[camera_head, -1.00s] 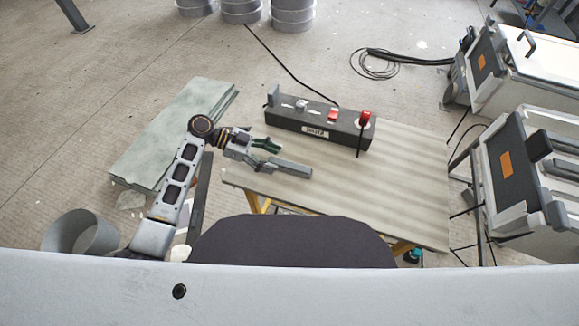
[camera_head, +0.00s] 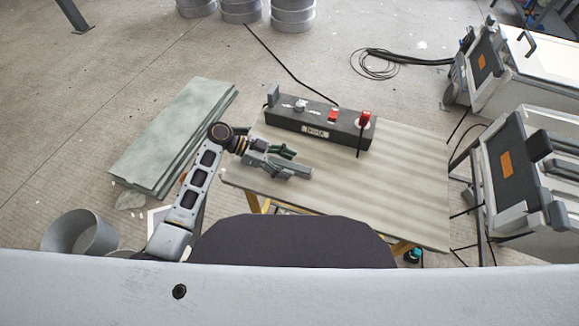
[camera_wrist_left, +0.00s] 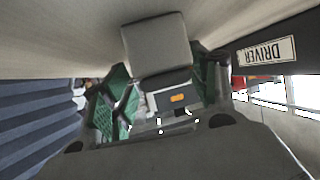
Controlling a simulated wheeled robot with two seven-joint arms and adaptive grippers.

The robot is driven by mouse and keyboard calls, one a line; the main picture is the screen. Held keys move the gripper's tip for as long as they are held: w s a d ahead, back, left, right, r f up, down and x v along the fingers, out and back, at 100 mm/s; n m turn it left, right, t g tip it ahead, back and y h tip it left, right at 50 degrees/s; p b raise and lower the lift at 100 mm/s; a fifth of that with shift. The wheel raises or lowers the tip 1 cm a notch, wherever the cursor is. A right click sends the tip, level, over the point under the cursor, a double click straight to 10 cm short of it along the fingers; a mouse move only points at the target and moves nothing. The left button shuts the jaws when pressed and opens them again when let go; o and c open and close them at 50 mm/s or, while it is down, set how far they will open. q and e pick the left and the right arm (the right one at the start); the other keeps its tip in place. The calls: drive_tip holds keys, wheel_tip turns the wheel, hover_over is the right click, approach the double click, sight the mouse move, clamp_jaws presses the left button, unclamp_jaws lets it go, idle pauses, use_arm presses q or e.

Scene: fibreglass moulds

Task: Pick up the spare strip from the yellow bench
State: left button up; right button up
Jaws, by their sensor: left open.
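The spare strip (camera_head: 300,171) is a short grey bar lying on the wooden top of the yellow bench (camera_head: 400,190), near its left end. My left gripper (camera_head: 284,160), with green finger pads, is over the strip and covers part of it. It is open. In the left wrist view the strip's grey end (camera_wrist_left: 155,45) shows between the two green fingers. Whether the fingers touch it I cannot tell. My right gripper is not in view.
A dark control box (camera_head: 318,125) with red knobs and a label stands along the bench's back edge, close behind the gripper. Pale green sheets (camera_head: 170,140) are stacked on the floor to the left. Grey machines (camera_head: 520,160) stand to the right. The bench's right half is clear.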

sight(286, 163)
use_arm(q)
drive_tip(key=c, duration=1.3)
drive_tip(key=shift+r, duration=0.15)
drive_tip(key=shift+r, duration=0.6)
wheel_tip(286, 163, up, 7)
drive_tip(key=shift+p, duration=0.4)
drive_tip(key=shift+r, duration=0.8)
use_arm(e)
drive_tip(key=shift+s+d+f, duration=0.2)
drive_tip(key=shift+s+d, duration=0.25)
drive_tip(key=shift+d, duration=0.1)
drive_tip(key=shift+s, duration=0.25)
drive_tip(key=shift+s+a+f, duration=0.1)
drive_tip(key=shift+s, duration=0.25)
